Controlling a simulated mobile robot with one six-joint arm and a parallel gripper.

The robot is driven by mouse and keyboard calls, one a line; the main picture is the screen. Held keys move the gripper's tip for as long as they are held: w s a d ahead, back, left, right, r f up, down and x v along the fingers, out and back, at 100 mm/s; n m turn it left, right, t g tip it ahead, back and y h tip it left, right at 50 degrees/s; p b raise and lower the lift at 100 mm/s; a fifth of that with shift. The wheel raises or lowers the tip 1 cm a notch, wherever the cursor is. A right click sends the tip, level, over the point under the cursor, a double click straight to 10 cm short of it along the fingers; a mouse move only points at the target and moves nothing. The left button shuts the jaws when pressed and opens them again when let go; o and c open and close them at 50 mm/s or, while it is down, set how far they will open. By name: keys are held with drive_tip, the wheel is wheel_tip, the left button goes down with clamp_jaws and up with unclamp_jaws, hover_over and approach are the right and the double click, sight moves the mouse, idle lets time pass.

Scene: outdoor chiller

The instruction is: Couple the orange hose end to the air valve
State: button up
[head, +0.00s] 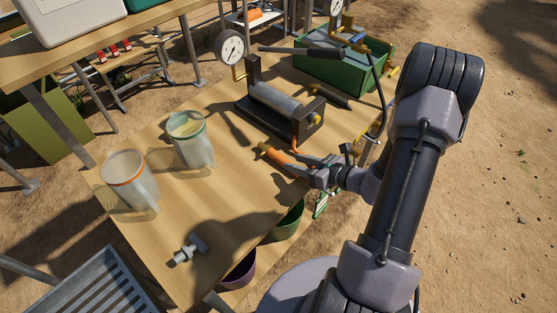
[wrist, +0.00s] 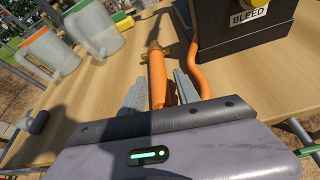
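The orange hose end (wrist: 157,80) has a brass tip and lies on the wooden table, pointing away from me. It also shows in the head view (head: 274,156). My gripper (wrist: 161,76) is low over the table with one grey finger on each side of the hose end. It looks open, with a narrow gap at the right finger. In the head view my gripper (head: 303,167) partly hides the hose. The hose runs back to a dark box (wrist: 245,25) labelled BLEED. I cannot tell which fitting is the air valve.
Two jugs, one orange-rimmed (head: 130,182) and one green-rimmed (head: 191,140), stand at the left. A grey tee-shaped fitting (head: 190,250) lies near the front edge. A gauge (head: 231,47) and a green crate (head: 335,68) are at the back.

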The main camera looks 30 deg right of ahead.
sight(284, 158)
drive_tip(key=x, duration=0.2)
drive_tip(key=b+x, duration=0.2)
drive_tip(key=x, duration=0.1)
drive_tip(key=shift+w+a+r, duration=0.15)
drive_tip(key=shift+w+a, duration=0.15)
drive_tip(key=shift+w, duration=0.05)
drive_tip(key=shift+c, duration=0.5)
drive_tip(key=c, duration=0.7)
clamp_jaws()
drive_tip(key=shift+r, duration=0.15)
